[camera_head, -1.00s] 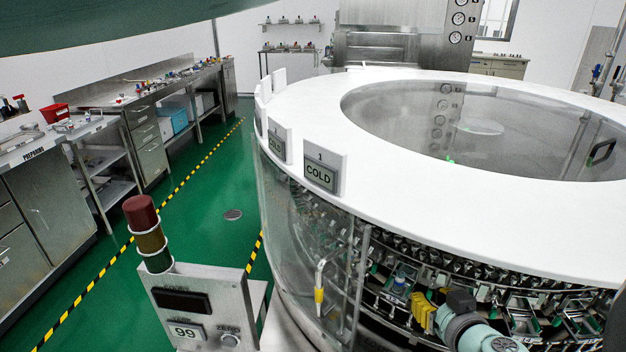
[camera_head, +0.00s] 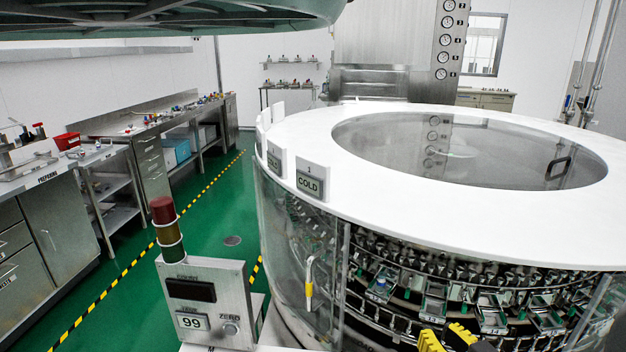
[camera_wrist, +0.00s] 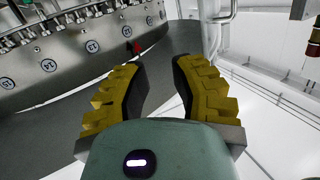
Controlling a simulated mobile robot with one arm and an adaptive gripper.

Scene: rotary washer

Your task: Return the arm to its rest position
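My gripper (camera_wrist: 160,90) shows in the wrist view with two yellow ridged fingers set apart. It is open, and nothing is between the fingers. In the head view only the yellow finger pads of my gripper (camera_head: 447,338) show at the bottom edge, in front of the washer's lower racks. The rest of my arm is mostly out of that view.
The round washer (camera_head: 400,215) with its white top fills the right side. A control box (camera_head: 208,303) with a light tower (camera_head: 166,228) stands at front left. Steel benches (camera_head: 150,165) line the left wall. Green floor (camera_head: 215,225) lies clear between them.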

